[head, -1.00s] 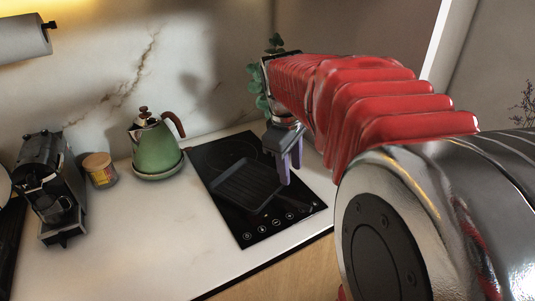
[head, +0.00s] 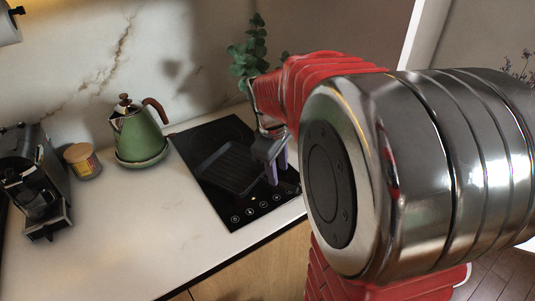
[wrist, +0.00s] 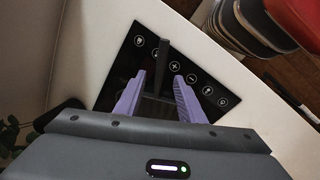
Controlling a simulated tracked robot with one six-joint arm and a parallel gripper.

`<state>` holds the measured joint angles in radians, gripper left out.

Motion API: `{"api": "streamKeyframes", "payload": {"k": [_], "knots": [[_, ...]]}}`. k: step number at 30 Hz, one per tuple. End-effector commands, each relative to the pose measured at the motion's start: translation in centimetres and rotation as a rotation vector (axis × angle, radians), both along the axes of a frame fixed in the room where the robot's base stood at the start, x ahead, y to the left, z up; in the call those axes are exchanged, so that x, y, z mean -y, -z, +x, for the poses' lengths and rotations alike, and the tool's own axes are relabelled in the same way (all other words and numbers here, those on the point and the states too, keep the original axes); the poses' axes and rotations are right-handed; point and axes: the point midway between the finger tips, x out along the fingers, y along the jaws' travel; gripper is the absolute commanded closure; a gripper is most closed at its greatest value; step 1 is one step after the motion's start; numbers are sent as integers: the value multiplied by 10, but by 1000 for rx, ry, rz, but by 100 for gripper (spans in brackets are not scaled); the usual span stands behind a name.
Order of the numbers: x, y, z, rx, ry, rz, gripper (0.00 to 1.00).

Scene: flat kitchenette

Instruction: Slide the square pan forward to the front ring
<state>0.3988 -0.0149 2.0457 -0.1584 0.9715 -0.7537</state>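The square pan (head: 230,170) is dark and ridged, and lies on the black hob (head: 210,203), with its handle toward the hob's front right. My gripper (head: 278,174) is over the right side of the hob near the handle, with its purple fingers pointing down. In the wrist view the fingers (wrist: 160,92) are spread apart. The pan's dark handle (wrist: 164,60) shows between and beyond them, with a gap on either side. The pan's body is mostly hidden there by the gripper housing. The ring markings are too dark to make out clearly.
A green kettle (head: 139,138) stands left of the hob. A tin (head: 82,160) and a coffee machine (head: 33,185) are further left. A leafy plant (head: 247,55) stands behind my arm. The counter (head: 130,215) left of the hob is clear; its front edge runs close to the hob.

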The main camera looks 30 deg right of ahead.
Motion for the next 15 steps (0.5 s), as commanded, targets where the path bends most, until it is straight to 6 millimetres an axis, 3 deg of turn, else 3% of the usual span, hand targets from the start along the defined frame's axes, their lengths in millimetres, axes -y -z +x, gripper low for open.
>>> {"api": "streamKeyframes", "payload": {"k": [9,15], "knots": [[8,42,3,-2,1,1,64],[10,53,4,0,1,1,64]]}}
